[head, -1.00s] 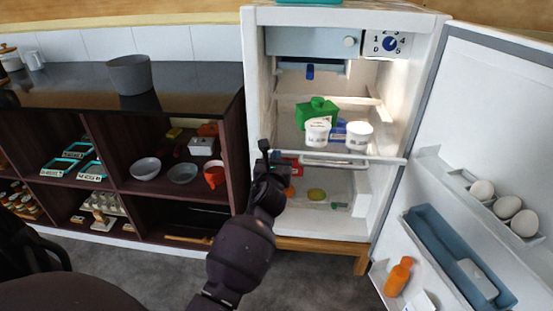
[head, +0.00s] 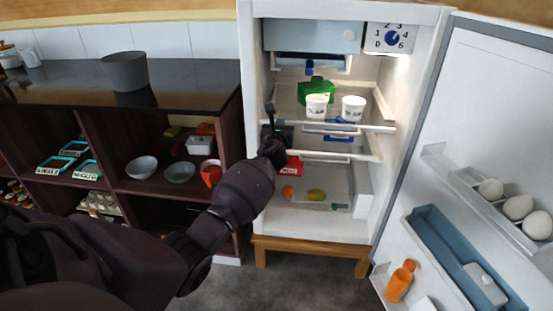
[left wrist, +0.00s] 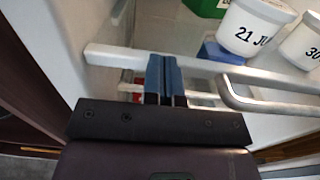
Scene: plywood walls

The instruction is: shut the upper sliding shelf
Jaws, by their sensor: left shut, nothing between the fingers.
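The upper sliding shelf (head: 368,127) is in the open white fridge, with a white front bar and a handle at its middle. It carries two white tubs (head: 317,106) and a green container (head: 311,94). My left gripper (head: 269,107) is at the left end of the shelf front. In the left wrist view its blue-faced fingers (left wrist: 165,72) are shut together, empty, over the white bar (left wrist: 110,56), left of the handle (left wrist: 235,95). I cannot tell whether they touch it. My right gripper is not in view.
The fridge door (head: 470,130) stands open at the right, with eggs (head: 518,207) and an orange bottle (head: 399,282) in its racks. The fridge's left wall (head: 250,90) is close to my left gripper. A dark cabinet with bowls (head: 180,172) stands left.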

